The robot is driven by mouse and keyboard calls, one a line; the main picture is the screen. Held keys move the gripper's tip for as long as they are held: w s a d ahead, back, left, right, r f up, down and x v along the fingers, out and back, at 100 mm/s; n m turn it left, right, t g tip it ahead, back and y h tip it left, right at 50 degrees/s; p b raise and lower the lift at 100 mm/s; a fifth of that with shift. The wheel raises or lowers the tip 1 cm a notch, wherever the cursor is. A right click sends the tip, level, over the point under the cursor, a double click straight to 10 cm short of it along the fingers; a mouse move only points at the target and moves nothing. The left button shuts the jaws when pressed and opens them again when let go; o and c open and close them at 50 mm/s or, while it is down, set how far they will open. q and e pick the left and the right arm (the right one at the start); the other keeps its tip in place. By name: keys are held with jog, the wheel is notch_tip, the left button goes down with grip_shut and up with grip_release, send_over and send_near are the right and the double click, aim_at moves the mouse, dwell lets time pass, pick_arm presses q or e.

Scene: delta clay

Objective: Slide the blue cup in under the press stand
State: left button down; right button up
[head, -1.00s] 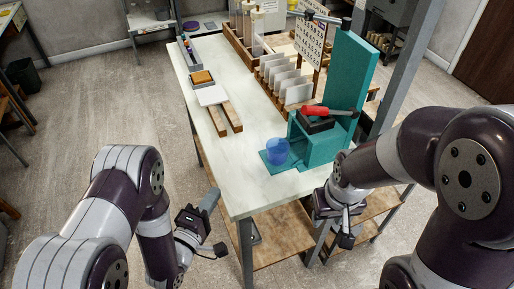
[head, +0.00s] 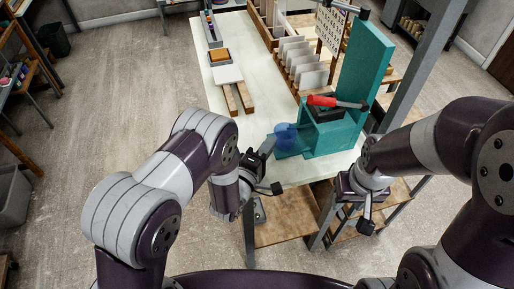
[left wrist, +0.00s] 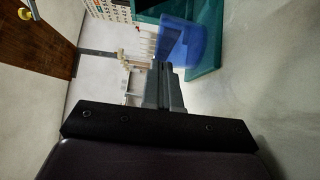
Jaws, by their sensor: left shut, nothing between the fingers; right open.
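The blue cup (head: 286,137) stands on the flat teal plate at the left, open side of the teal press stand (head: 365,62). The stand's tall back and boxy front are to the cup's right. My left gripper (head: 264,150) is shut and empty, its fingertips just left of the cup. In the left wrist view the shut fingers (left wrist: 164,84) point at the cup (left wrist: 186,40), with the teal stand (left wrist: 206,50) behind it. I cannot tell whether they touch it. My right gripper (head: 362,190) is low by the table's near right edge, apart from the stand.
A red-handled tool (head: 335,102) lies on top of the stand's front part. A rack of white plates (head: 302,62) stands behind. Wooden strips (head: 237,98) lie further back left. The pale tabletop (head: 262,108) is clear left of the cup.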

aim_at(285, 137)
pick_arm(q)
jog(key=shift+w+d+f, duration=0.1)
jog(key=shift+w+d, duration=0.1)
jog(key=shift+d, duration=0.1)
jog(key=d+b, duration=0.1)
jog(key=d, duration=0.1)
jog(key=w+d+b, duration=0.1)
jog(key=d, duration=0.1)
jog(key=w+d+b, duration=0.1)
jog(key=d, duration=0.1)
jog(key=shift+d+f, duration=0.1)
jog(key=shift+f, duration=0.05)
jog(key=shift+w+d+r, duration=0.1)
jog(key=shift+d+r, duration=0.1)
jog(key=shift+d, duration=0.25)
